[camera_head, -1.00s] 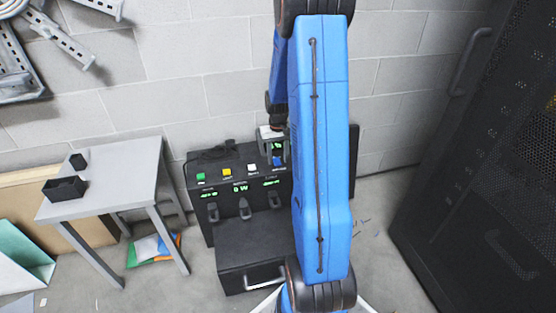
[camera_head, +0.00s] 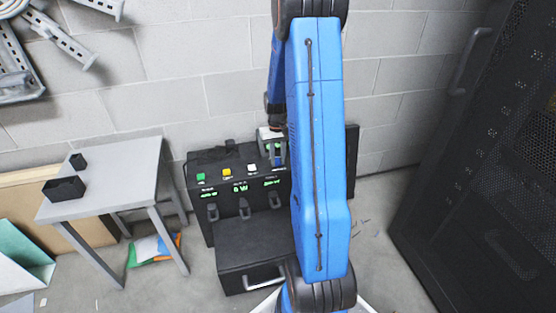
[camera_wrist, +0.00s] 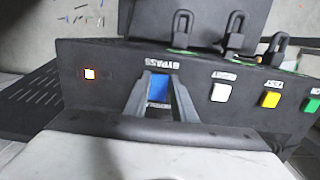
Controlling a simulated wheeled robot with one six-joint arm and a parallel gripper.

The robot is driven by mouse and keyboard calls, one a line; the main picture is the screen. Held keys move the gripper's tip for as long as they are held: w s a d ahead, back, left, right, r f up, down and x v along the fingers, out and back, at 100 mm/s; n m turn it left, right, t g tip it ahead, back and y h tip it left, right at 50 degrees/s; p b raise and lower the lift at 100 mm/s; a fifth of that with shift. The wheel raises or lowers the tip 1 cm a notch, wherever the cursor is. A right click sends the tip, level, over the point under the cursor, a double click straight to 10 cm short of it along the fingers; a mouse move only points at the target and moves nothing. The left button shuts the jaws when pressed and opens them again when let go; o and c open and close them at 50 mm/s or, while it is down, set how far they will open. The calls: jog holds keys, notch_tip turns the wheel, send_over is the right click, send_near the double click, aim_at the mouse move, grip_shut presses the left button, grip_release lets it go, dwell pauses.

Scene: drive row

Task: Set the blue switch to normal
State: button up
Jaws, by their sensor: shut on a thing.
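The blue switch (camera_wrist: 158,90) is on the black control panel (camera_wrist: 118,85). In the wrist view, an upside-down BYPASS label sits just above it and a partly hidden label, seemingly NORMAL, just below. My gripper (camera_head: 274,152) is at the right part of the panel in the head view. In the wrist view its two dark fingers (camera_wrist: 158,80) stand on either side of the blue switch, shut on it. The fingers cover the switch's side edges, so which way it is set cannot be told.
White (camera_wrist: 221,92), yellow (camera_wrist: 270,99) and green (camera_head: 201,177) buttons line the panel. A grey table (camera_head: 118,185) is left; a black cabinet (camera_head: 480,190) is right.

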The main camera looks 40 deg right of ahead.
jog(key=shift+w+d+r+g+y, duration=0.1)
jog(key=shift+w+g+y, duration=0.15)
jog(key=shift+g, duration=0.3)
jog(key=shift+w+d+r+g+y, duration=0.1)
jog(key=shift+g+y, duration=0.15)
jog(key=shift+g, duration=0.3)
jog(key=o, duration=1.1)
jog(key=shift+c, duration=0.2)
jog(key=v, duration=1.7)
jog(key=shift+r, duration=0.15)
